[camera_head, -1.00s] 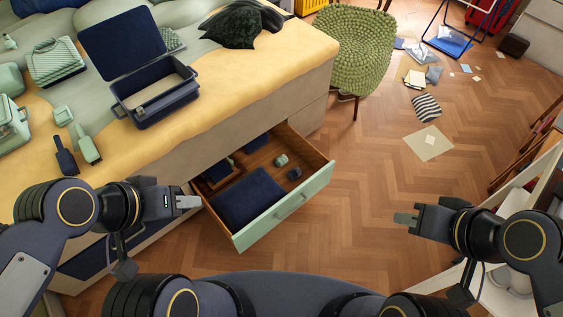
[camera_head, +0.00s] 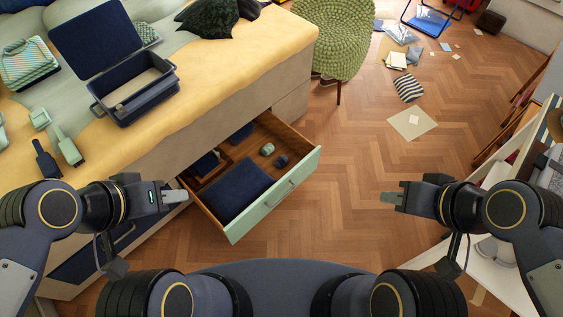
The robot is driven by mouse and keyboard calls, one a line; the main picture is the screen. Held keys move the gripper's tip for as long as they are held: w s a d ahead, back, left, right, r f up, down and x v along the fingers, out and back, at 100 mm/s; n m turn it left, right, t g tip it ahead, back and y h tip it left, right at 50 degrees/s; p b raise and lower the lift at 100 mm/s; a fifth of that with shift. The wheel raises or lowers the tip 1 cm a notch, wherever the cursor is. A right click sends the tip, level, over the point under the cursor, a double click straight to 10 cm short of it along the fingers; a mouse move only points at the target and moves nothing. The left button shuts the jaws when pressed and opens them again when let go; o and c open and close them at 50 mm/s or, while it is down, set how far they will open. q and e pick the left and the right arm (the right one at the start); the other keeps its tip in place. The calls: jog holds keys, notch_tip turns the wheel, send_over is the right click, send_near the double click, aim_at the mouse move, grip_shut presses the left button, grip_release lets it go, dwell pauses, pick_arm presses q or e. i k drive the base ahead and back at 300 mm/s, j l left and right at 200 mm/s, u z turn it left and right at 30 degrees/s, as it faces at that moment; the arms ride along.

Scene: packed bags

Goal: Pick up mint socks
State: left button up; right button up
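The open drawer (camera_head: 303,181) under the bed has a mint front. Inside it a small mint rolled item (camera_head: 267,149), which looks like the mint socks, lies near the far end. A small dark blue item (camera_head: 281,161) is beside it, and a large folded navy cloth (camera_head: 238,190) fills the near part. My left gripper (camera_head: 184,196) is at the near left corner of the drawer, apart from the socks; its finger gap is not clear. My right gripper (camera_head: 385,197) is over the floor to the right of the drawer, empty, its finger gap also unclear.
An open navy suitcase (camera_head: 135,104) and mint luggage tags (camera_head: 67,148) lie on the bed (camera_head: 215,75). A green chair (camera_head: 345,40) stands beyond the drawer. Papers and a striped item (camera_head: 408,88) are on the floor. A white shelf (camera_head: 497,180) is at right; the middle floor is clear.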

aim_at(266, 150)
jog(key=i+l, duration=0.15)
jog(key=i, duration=0.25)
jog(key=i+l+u, duration=0.1)
jog(key=i, duration=0.3)
jog(key=u, duration=1.6)
